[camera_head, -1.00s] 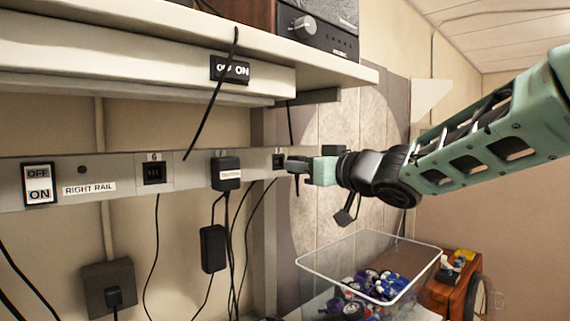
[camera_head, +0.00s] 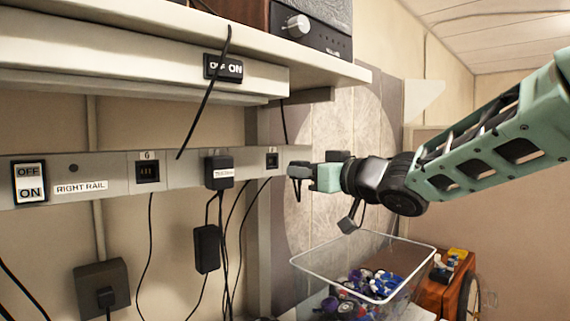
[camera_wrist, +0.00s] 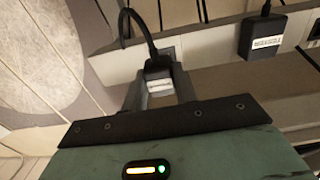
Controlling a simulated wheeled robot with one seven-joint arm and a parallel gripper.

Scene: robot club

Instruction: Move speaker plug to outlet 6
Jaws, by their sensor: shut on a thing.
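A black cable arches from this plug. The gripper hides most of the plug in the head view. Outlet 6 (camera_head: 147,173) is an empty dark socket on the grey rail, left of a black adapter (camera_head: 219,173) plugged into the rail. Another empty socket (camera_head: 271,161) is near the rail's right end, closest to my gripper.
The adapter also shows in the wrist view (camera_wrist: 262,38). A shelf (camera_head: 130,45) overhangs the rail, with a switch (camera_head: 222,67) on its edge and a cable hanging down. Several cords hang below the rail. A clear bin (camera_head: 393,292) of coloured items stands below my gripper.

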